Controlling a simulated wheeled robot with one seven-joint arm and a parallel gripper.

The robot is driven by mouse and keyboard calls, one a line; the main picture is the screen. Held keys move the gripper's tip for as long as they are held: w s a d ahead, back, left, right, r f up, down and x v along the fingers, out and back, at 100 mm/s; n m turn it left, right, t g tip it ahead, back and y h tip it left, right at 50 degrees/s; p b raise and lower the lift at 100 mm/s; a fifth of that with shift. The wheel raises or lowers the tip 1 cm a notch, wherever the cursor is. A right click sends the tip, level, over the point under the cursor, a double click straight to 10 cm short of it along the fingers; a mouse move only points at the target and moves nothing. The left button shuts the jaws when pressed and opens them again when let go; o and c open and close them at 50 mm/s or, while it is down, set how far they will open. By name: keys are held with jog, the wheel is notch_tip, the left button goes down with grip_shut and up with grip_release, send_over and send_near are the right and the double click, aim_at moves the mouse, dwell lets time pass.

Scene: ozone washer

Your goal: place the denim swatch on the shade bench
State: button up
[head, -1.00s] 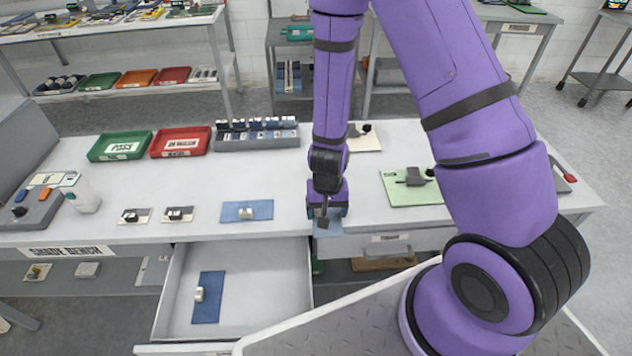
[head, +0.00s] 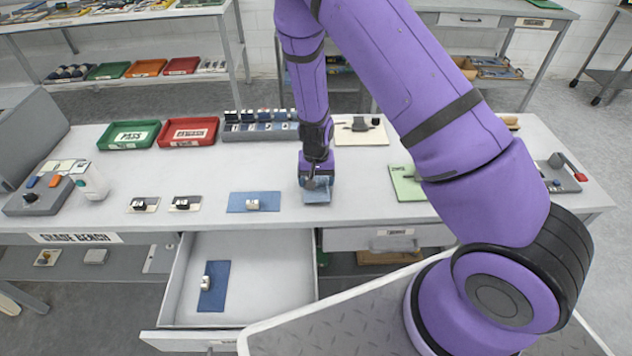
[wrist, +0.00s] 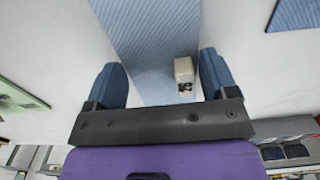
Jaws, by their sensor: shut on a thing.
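My gripper (head: 317,182) is shut on a light blue denim swatch (head: 317,197), just over the front part of the shade bench (head: 150,222). In the wrist view the ribbed swatch (wrist: 145,40) runs between the fingers (wrist: 163,85), with a pale block (wrist: 184,76) beside the right finger. I cannot tell whether the swatch touches the bench top. A mid-blue swatch (head: 240,203) with a pale block lies on the bench to the left. A darker blue swatch (head: 214,290) lies in the open drawer (head: 265,290).
Two small block cards (head: 143,204) lie further left, near a white bottle (head: 92,182). Green (head: 130,134) and red (head: 188,132) trays and a grey rack (head: 260,132) stand behind. A green board (head: 405,184) is to the right. Bench top between the trays and swatches is clear.

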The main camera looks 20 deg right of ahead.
jog(key=shift+f, duration=0.7)
jog(key=o, duration=0.8)
jog(key=shift+f, duration=0.1)
